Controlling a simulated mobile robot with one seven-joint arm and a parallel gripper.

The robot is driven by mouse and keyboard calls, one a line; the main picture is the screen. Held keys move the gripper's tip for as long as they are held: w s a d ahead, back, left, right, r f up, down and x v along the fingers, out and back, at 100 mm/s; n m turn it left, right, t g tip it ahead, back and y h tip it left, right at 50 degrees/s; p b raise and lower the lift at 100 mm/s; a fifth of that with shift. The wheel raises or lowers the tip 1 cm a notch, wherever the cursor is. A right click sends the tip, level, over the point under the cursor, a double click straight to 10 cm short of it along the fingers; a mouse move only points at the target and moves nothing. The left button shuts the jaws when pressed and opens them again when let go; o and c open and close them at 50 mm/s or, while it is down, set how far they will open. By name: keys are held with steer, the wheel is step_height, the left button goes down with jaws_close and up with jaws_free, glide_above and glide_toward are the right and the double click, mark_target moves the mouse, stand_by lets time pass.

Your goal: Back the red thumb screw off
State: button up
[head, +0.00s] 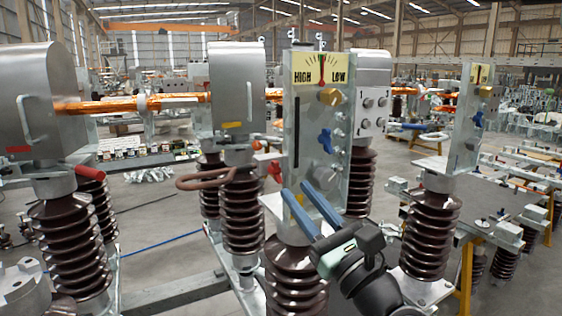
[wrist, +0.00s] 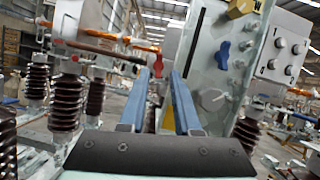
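The red thumb screw (head: 275,171) sticks out at the left side of the upright metal plate (head: 306,125), low down. It also shows in the wrist view (wrist: 158,66), small, between the two fingertips and seemingly beyond them. My gripper (head: 297,188) has two long blue fingers, parallel and apart, pointing up at the plate's lower part; in the wrist view (wrist: 162,74) the gap between them is empty up to the tips. I see no clear contact with the screw. The plate carries a HIGH/LOW dial (head: 321,70) at its top.
A blue wing knob (head: 325,141), a brass knob (head: 329,97) and a grey round knob (head: 325,178) sit on the plate, right of my fingers. A brown loop (head: 205,178) juts out to the left. Ribbed brown insulators (head: 240,215) stand around. Another red handle (head: 88,172) is farther left.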

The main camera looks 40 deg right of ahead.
mark_target(278, 169)
steer(key=p+x, duration=0.1)
steer(key=x, duration=0.6)
steer(key=shift+f+p, duration=0.1)
steer(key=shift+p, duration=0.3)
jaws_close()
